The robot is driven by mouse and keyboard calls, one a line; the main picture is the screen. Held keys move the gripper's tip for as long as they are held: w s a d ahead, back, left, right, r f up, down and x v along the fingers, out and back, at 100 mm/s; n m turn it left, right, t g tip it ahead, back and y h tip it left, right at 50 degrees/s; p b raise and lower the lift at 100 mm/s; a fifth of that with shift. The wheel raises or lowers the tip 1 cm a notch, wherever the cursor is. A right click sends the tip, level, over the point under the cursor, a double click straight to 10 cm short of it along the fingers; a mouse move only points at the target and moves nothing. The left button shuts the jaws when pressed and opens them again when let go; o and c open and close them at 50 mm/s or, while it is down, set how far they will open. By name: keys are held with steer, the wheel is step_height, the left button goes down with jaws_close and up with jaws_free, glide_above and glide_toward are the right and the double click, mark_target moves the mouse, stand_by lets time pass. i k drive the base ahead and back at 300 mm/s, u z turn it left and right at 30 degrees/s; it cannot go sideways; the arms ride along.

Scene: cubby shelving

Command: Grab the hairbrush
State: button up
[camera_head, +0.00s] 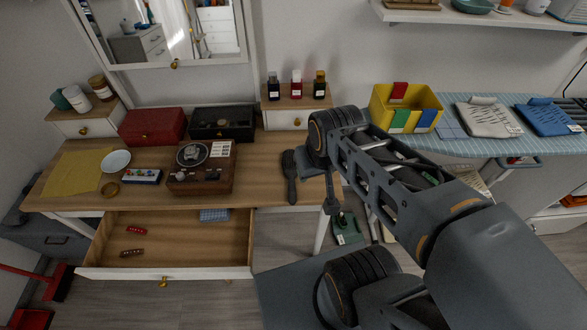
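The dark hairbrush (290,172) lies on the wooden dressing table near its right end, with its wide head toward the back and its handle toward the front edge. My arm comes in from the lower right and bends down just right of the hairbrush. A slim dark part at the arm's end, seemingly my gripper (331,203), hangs by the table's right edge, apart from the hairbrush. Its fingers are too small and partly hidden to tell whether they are open or shut.
The dressing table (262,181) has an open drawer (190,236) below. An ironing board (468,146) with a yellow bin (404,108) is at right.

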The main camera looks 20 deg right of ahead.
mark_target(289, 166)
steer(key=u, duration=0.95)
steer(key=k, duration=1.25)
steer(key=u, duration=1.2)
steer(key=i, duration=0.75)
steer(key=z, duration=0.45)
steer(key=i, duration=0.85)
steer(key=z, duration=1.3)
steer(key=i, duration=0.55)
steer(key=z, duration=0.65)
